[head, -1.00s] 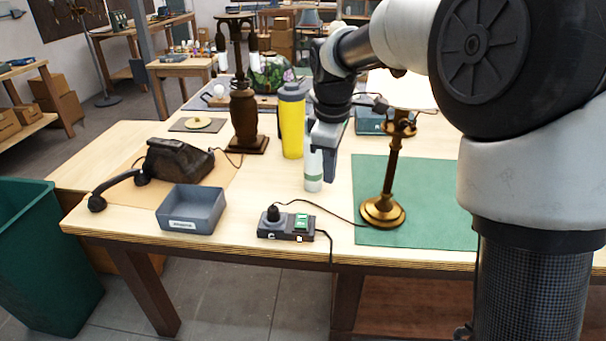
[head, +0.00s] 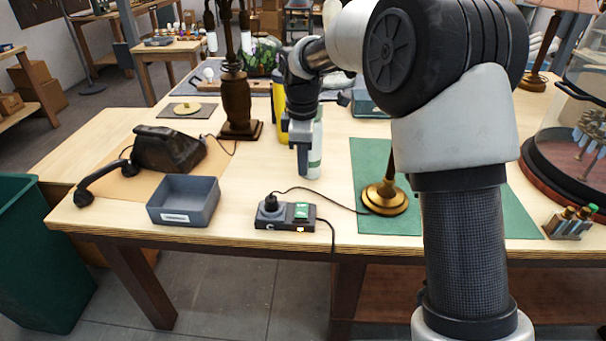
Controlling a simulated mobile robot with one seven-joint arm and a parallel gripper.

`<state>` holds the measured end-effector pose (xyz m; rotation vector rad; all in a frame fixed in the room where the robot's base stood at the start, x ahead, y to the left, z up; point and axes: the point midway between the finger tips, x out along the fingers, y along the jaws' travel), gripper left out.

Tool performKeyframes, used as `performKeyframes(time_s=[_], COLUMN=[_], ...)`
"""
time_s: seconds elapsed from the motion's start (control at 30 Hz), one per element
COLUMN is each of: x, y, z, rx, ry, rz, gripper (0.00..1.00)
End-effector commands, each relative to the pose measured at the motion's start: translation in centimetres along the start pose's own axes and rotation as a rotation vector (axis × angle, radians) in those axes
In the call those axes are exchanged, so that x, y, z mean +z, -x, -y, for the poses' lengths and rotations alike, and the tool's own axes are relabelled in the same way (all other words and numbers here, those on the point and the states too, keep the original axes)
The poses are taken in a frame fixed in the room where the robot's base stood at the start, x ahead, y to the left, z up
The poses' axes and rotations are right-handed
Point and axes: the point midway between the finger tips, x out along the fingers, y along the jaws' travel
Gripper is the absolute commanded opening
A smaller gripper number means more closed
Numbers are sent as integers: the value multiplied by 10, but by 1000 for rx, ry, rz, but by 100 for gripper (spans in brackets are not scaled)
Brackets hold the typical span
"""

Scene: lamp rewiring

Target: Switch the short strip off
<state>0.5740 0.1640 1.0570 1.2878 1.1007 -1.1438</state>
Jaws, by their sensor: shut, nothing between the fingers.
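The short strip (head: 285,224) is a dark grey block lying near the front edge of the table. A black plug (head: 271,203) sits in its left part, and a green switch or label (head: 301,211) is on its right part. A small light patch shows on its front right side. My gripper (head: 302,172) points down above the table, behind and above the strip and apart from it. It is shut and empty. It partly hides a white bottle (head: 315,160) and a yellow tumbler (head: 278,100).
A grey tray (head: 184,215) and a dark telephone (head: 170,150) stand left of the strip. A brass lamp base (head: 384,200) on a green mat (head: 405,222) stands to the right. Cords run from the strip. Bare wood lies between strip and bottle.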

Motion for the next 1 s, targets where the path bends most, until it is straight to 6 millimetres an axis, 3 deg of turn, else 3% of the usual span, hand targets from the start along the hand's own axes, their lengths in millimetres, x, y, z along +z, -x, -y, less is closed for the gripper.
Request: performKeyframes(time_s=[0.3,0.5,0.7,1.0], x=[0,0,0,0], y=[-70,-104,-121,-123], z=[2,1,0,0], rx=[-5,-2,0,0], ry=[1,0,0,0], rz=[2,1,0,0], gripper=[0,0,0,0])
